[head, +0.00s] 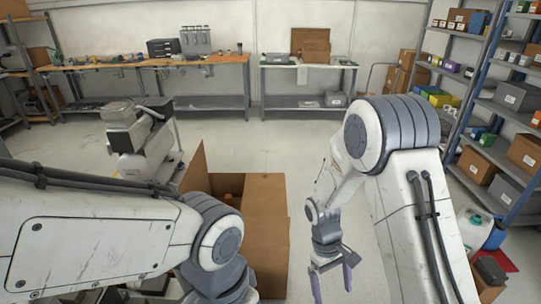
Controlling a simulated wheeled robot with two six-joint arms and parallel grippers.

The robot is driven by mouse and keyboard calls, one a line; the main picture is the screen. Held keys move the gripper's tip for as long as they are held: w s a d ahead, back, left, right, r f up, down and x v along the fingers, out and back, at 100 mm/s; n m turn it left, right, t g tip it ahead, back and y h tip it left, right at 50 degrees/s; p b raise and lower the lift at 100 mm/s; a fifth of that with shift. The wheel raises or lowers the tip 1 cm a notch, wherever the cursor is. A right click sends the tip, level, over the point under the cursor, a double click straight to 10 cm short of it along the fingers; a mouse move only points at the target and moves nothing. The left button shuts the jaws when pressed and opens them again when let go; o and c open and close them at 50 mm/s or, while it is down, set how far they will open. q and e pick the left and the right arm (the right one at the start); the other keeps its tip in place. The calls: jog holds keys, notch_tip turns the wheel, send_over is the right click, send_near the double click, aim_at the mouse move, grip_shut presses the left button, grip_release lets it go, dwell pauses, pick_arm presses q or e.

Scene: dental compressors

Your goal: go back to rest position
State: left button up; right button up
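My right gripper (331,283) hangs downward at the lower middle of the head view, its two fingers spread apart with nothing seen between them. It is to the right of an open cardboard box (268,215) and apart from it in the picture. My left arm comes in from the left and crosses in front of the box. Its gripper is out of the picture, below the bottom edge. The box's inside is partly hidden by my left arm; a small orange-brown item shows in it.
A white and grey machine (137,140) stands on the floor at left. Workbenches (155,64) line the back wall. A shelving rack (490,106) with boxes is at right, with a white jug (474,226) low beside it. The middle floor is clear.

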jog(key=shift+w+d+r+m+y+p, duration=0.2)
jog(key=shift+r+m+p, duration=0.15)
jog(key=shift+r+p, duration=0.35)
jog(key=shift+w+d+r+m+y+p, duration=0.15)
jog(key=shift+r+m+p, duration=0.2)
jog(key=shift+r+p, duration=0.3)
jog(key=shift+r, duration=0.15)
